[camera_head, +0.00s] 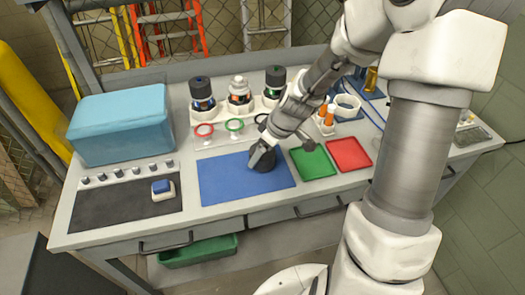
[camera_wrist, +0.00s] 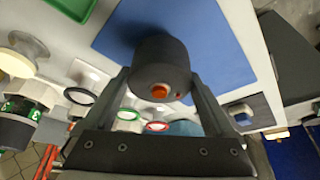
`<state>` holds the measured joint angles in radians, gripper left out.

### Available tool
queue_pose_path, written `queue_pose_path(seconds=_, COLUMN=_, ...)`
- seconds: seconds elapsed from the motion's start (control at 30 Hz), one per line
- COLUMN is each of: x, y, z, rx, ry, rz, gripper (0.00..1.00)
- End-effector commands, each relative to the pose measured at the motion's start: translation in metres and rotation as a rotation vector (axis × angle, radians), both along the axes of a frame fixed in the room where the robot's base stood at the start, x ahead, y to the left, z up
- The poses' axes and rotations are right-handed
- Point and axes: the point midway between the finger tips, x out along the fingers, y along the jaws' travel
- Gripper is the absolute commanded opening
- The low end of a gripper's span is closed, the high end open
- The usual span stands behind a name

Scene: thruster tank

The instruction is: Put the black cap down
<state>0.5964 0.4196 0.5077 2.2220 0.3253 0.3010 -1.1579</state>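The black cap (camera_wrist: 158,55) is a dark round piece with a small orange spot on the side facing the wrist camera. My gripper (camera_wrist: 162,74) has one finger on either side of it, and both appear to press against its sides. In the head view, the cap (camera_head: 266,166) is below my gripper (camera_head: 262,152), over the right part of the blue mat (camera_head: 225,182). I cannot tell whether the cap touches the mat. The mat also shows in the wrist view (camera_wrist: 222,50) behind the cap.
Behind stand several black-and-white bottles (camera_head: 202,92) with coloured rings (camera_head: 204,130) in front. A teal box (camera_head: 122,125) and a dark mat (camera_head: 115,205) with a blue-and-white block (camera_head: 162,189) are at left.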

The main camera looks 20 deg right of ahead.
Motion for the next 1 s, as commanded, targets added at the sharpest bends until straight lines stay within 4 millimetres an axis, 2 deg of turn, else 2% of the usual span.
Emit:
queue_pose_path(seconds=0.3, x=0.000, y=0.000, z=0.002, rx=0.000, ry=0.000, rz=0.001, gripper=1.00)
queue_pose_path(seconds=0.47, x=0.000, y=0.000, z=0.012, rx=0.000, ry=0.000, rz=0.001, gripper=1.00)
queue_pose_path(seconds=0.57, x=-0.001, y=-0.003, z=0.022, rx=-0.002, ry=-0.004, rz=-0.001, gripper=1.00)
queue_pose_path(seconds=1.0, x=-0.026, y=-0.024, z=0.099, rx=-0.004, ry=-0.004, rz=-0.002, gripper=1.00)
